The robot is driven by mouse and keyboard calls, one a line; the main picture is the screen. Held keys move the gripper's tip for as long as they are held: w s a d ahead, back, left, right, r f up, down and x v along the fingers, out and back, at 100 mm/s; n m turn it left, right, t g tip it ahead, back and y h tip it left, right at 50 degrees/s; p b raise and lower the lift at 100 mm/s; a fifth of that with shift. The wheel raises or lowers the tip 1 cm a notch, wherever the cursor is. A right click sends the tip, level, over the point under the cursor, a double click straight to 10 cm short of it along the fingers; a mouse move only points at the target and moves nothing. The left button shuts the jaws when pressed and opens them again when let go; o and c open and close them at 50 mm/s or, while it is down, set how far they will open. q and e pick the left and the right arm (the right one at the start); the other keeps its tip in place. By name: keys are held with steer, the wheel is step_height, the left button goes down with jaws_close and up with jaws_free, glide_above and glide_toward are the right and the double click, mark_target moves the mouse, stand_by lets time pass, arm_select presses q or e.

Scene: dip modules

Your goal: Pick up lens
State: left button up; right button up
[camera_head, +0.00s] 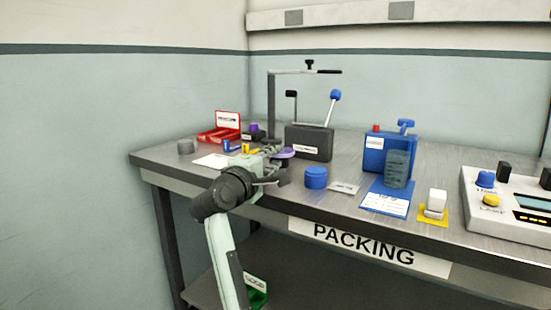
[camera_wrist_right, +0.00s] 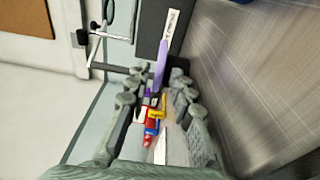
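A purple disc that looks like the lens (camera_head: 286,153) shows just past my right gripper (camera_head: 274,160) in the head view, in front of the dark lever device. In the right wrist view the lens (camera_wrist_right: 160,64) appears edge-on as a purple strip, in line with the gap between the fingers. My right gripper (camera_wrist_right: 156,88) is open there, with its fingers spread to either side. I cannot tell whether the lens lies between the fingertips or just beyond them, nor what supports it. My left gripper is not in view.
The dark lever device (camera_head: 309,143) stands close behind the lens. A red open box (camera_head: 221,128) and small coloured pieces lie to the left.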

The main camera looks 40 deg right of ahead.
steer(key=shift+c, duration=0.7)
jaws_close()
steer(key=shift+r+p, duration=0.5)
steer(key=shift+r, duration=0.8)
steer(key=shift+f, duration=0.1)
steer(key=shift+a, duration=0.1)
steer(key=shift+s+a, duration=0.25)
steer(key=shift+a, duration=0.1)
steer(key=s+a+r+b, duration=0.1)
steer(key=s+a+r, duration=0.1)
steer(key=a, duration=0.3)
steer(key=s+a+r+b, duration=0.2)
steer(key=s+a+r, duration=0.1)
steer(key=a, duration=0.3)
steer(key=shift+s, duration=0.85)
